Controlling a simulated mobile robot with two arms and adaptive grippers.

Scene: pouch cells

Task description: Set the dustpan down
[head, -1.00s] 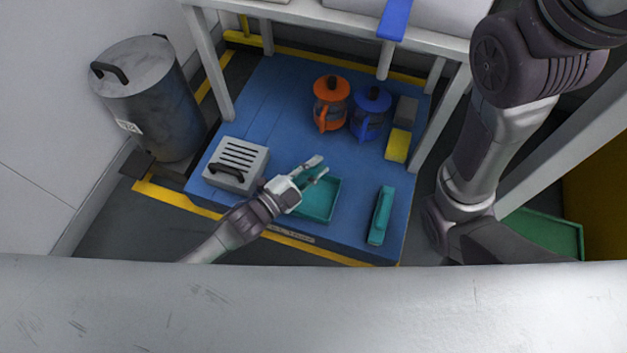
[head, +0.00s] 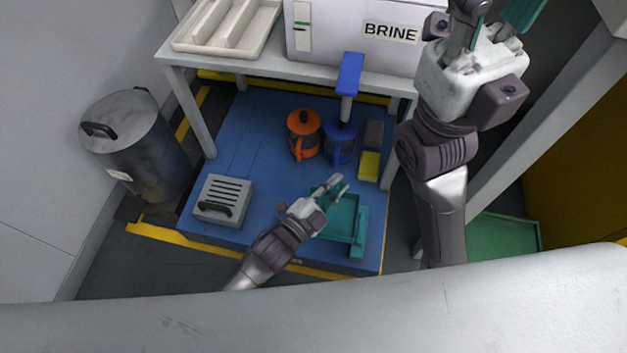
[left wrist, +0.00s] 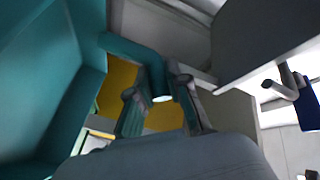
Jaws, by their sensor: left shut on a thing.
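The teal dustpan (head: 342,222) is low over the blue platform in the head view. I cannot tell whether it touches the platform. My left gripper (head: 339,185) is at its far edge. In the left wrist view the left gripper (left wrist: 160,98) is shut on the dustpan's teal handle (left wrist: 135,50), and the pan's broad side (left wrist: 40,90) fills the left. My right gripper (head: 494,22) is raised at the top right, fingers apart with a gap, tips cut off by the picture edge.
A grey slotted box (head: 224,199) is left. Table legs (head: 190,112) flank the platform (head: 262,155). A metal bin (head: 135,150) stands left.

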